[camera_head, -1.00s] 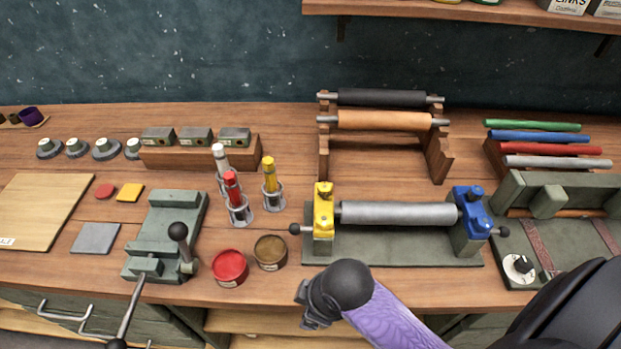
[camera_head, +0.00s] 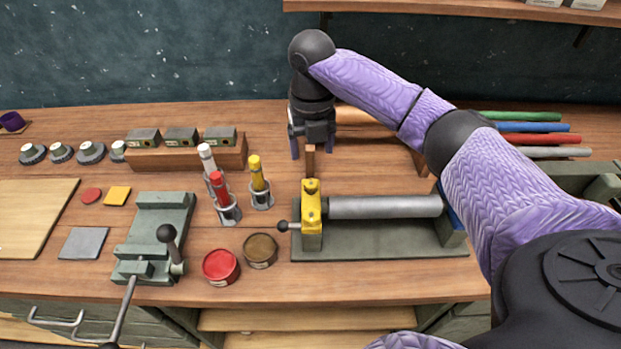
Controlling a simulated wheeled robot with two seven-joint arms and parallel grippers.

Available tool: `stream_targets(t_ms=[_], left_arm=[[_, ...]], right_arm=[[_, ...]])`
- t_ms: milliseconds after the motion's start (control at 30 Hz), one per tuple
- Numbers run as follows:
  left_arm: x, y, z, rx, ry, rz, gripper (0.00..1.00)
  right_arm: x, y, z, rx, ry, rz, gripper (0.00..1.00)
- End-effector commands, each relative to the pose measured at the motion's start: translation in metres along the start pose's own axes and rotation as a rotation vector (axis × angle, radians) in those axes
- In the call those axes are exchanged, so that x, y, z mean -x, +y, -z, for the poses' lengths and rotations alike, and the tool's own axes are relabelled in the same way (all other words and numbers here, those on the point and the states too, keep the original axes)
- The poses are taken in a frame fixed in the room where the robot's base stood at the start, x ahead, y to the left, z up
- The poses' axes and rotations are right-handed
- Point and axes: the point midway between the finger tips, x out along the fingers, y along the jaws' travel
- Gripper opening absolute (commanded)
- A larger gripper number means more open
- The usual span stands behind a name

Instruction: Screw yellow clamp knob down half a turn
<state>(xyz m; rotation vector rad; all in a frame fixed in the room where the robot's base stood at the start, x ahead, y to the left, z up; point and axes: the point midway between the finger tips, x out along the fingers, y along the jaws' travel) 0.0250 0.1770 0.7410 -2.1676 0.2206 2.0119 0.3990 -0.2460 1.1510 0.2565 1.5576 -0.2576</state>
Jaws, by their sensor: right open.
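The blue clamp (camera_head: 452,213) at the roller's right end is mostly hidden by my right arm. My left gripper is not in view.
Pigment tubes (camera_head: 258,176) in metal holders stand left of the clamp. A red tin (camera_head: 221,266) and a brown tin (camera_head: 260,250) sit in front of them. The wooden roller rack (camera_head: 421,162) behind is partly covered by my arm. A green vise-like fixture (camera_head: 150,235) stands left.

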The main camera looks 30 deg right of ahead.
Motion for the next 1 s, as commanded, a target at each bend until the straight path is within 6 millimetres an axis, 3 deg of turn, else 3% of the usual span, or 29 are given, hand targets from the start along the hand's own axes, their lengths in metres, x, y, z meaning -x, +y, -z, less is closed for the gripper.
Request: stream_targets(t_ms=[333, 500, 733, 1000], left_arm=[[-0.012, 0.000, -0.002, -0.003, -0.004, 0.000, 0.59], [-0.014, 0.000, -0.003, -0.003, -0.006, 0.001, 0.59], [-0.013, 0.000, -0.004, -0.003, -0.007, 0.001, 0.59], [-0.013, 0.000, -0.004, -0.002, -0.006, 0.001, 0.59]], right_arm=[[-0.079, 0.001, 0.001, 0.001, 0.002, 0.001, 0.75], [-0.094, 0.001, 0.001, 0.001, -0.001, 0.001, 0.75], [-0.094, 0.001, 0.001, 0.002, -0.002, 0.000, 0.75], [-0.094, 0.001, 0.001, 0.001, -0.002, 0.000, 0.18]])
